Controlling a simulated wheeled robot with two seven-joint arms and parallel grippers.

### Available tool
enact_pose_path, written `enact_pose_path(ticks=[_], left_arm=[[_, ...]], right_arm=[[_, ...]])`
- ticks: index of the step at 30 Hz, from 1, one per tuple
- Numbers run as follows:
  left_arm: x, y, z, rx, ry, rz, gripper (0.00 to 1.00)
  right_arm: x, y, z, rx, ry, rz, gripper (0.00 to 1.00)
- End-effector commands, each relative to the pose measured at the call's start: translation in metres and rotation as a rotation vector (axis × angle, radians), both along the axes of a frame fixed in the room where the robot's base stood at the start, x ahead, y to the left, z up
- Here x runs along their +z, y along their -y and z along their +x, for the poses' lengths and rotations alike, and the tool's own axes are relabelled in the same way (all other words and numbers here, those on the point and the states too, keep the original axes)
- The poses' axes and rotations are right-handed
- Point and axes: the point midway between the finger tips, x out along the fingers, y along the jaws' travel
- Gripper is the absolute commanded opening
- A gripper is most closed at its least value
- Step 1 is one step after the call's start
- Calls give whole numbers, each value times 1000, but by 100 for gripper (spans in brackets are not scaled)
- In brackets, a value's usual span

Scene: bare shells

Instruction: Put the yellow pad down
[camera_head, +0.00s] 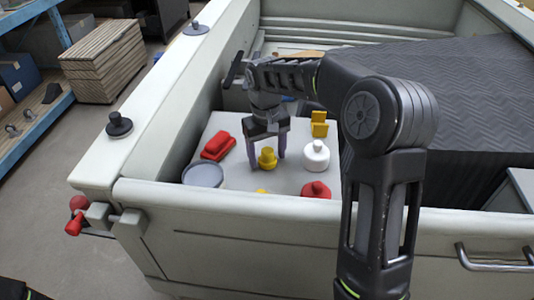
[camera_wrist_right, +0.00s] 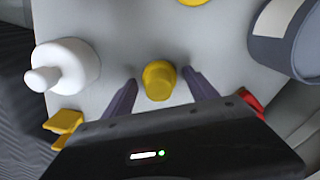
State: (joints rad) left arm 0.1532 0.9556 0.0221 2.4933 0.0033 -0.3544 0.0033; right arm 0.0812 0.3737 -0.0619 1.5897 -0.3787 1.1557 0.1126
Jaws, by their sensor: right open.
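A small yellow piece (camera_head: 267,159) with a narrower round top stands on the light grey surface (camera_head: 234,177) inside the open bed; I cannot tell whether it is the pad. It also shows in the right wrist view (camera_wrist_right: 159,80). My right gripper (camera_head: 267,163) reaches down over it, open, with one finger on each side. In the right wrist view the fingers (camera_wrist_right: 160,77) stand apart from the piece, with gaps on both sides. Another yellow piece (camera_head: 319,124), stepped in shape, stands to the right. A third yellow piece (camera_head: 262,191) is mostly hidden by the near wall.
A white bottle-shaped piece (camera_head: 316,155) stands close on the right, a red piece (camera_head: 316,191) nearer the front wall. A red block (camera_head: 218,146) and a round grey container (camera_head: 203,175) are on the left. A dark ridged cover (camera_head: 450,95) fills the right side. The bed walls enclose everything.

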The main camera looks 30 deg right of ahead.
Motion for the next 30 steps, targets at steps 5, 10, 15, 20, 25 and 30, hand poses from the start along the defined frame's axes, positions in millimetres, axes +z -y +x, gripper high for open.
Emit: enact_pose_path(ticks=[5, 10, 15, 20, 25, 30], left_arm=[[0, 0, 0, 0, 0, 0, 65], [1, 0, 0, 0, 0, 0, 65], [-1, 0, 0, 0, 0, 0, 65], [-3, 0, 0, -1, 1, -1, 65], [-2, 0, 0, -1, 1, -1, 65], [22, -1, -2, 2, -7, 5, 65]], right_arm=[[0, 0, 0, 0, 0, 0, 67], [6, 0, 0, 0, 2, 0, 67], [27, 0, 1, -1, 4, 0, 67], [60, -1, 1, -1, 6, 0, 67], [98, -2, 1, 0, 5, 0, 67], [121, -3, 0, 1, 0, 0, 67]])
